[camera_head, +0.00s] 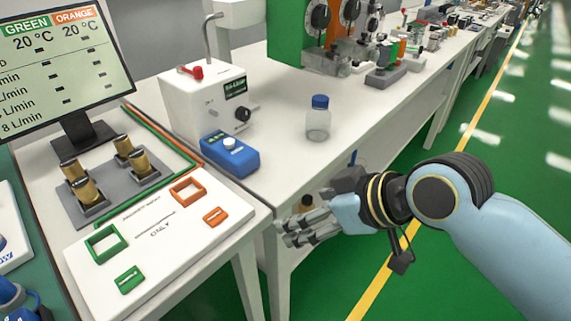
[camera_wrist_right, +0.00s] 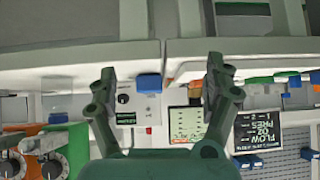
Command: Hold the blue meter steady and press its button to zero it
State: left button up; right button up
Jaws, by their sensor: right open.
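The blue meter (camera_head: 230,155) lies on the white bench in front of a white box with a black knob. A light round button (camera_head: 229,142) shows on its top face. My right gripper (camera_head: 290,232) is open and empty, in front of the bench edge, to the right of and nearer than the meter, not touching it. In the right wrist view, which appears upside down, the meter (camera_wrist_right: 149,82) shows between the two spread fingers (camera_wrist_right: 162,72), some way beyond them. My left gripper is not clearly visible.
The white box (camera_head: 207,103) stands behind the meter. A blue-capped bottle (camera_head: 318,120) stands to the right. A white board with green and orange frames (camera_head: 165,235) and a grey tray with brass cylinders (camera_head: 118,190) lie left. Bench space between meter and bottle is clear.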

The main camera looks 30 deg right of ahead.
aim_at(250, 162)
jog(key=w+r+t, duration=0.1)
jog(key=w, duration=0.1)
jog(key=w+t, duration=0.1)
jog(key=w, duration=0.2)
jog(key=w+r+t+y, duration=0.1)
jog(key=w+t, duration=0.1)
jog(key=w, duration=0.1)
jog(key=shift+a+r, duration=0.15)
jog(key=shift+r, duration=0.2)
jog(key=shift+w, duration=0.35)
pick_arm(q)
jog(key=shift+a+f, duration=0.1)
jog(key=shift+f, duration=0.15)
pick_arm(e)
jog(key=x, duration=1)
jog(key=shift+a, duration=0.1)
jog(key=shift+c, duration=0.2)
jog(key=c, duration=1.6)
jog(key=shift+o, duration=0.2)
pick_arm(q)
jog(key=shift+c, duration=0.4)
grip_shut()
